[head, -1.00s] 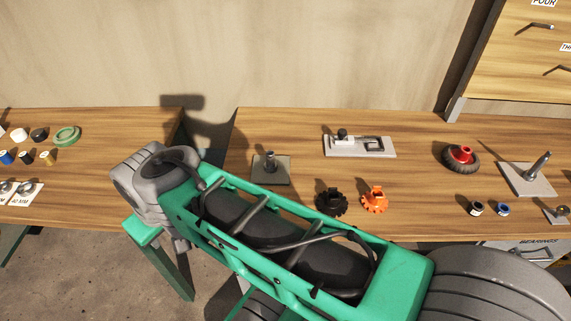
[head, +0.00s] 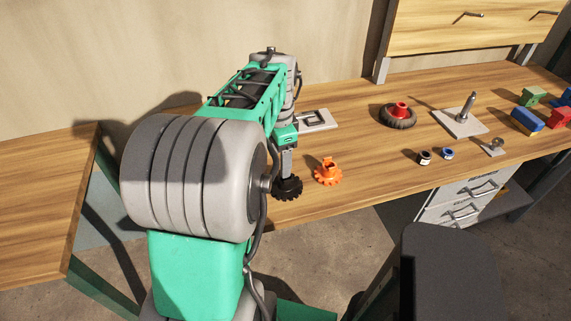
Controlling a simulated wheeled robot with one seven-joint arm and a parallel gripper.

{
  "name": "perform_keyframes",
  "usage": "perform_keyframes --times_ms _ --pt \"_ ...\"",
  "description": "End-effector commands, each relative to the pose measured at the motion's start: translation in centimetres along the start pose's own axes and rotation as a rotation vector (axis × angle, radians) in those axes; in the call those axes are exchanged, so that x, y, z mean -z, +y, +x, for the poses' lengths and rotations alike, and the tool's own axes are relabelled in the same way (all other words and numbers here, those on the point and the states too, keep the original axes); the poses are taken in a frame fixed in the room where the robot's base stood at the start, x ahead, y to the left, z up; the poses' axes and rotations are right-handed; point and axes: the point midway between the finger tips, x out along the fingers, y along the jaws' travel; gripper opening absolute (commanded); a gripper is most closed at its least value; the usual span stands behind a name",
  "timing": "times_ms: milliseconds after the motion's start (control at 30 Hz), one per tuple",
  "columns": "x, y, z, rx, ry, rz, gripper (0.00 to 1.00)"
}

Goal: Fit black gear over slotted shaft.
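The black gear (head: 288,189) lies on the workbench near its front edge. My gripper (head: 287,173) points down right over the gear, with its fingers at or touching the gear's top. My arm and the small size hide whether the fingers are apart or closed on it. A short upright shaft on a square grey plate, left of the gear in the earlier view, is now hidden behind my arm. Another upright shaft (head: 467,106) stands on a grey plate (head: 478,125) at the right. I cannot tell from here which shaft has the slot.
An orange gear (head: 327,172) lies just right of the black gear. A slotted light plate (head: 318,120), a wheel with a red hub (head: 398,116), small black and blue rings (head: 447,154) and coloured blocks (head: 530,118) are on the bench. Bare wood lies between them.

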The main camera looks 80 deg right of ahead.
Motion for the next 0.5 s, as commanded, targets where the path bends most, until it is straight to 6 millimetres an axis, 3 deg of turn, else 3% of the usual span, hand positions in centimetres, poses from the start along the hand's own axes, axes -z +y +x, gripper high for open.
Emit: perform_keyframes --times_ms 100,500 --pt "1.6 0.7 0.8 -0.009 -0.005 0.072 0.65" --pt "1.5 0.7 7.0 -0.010 -0.006 0.070 0.65"
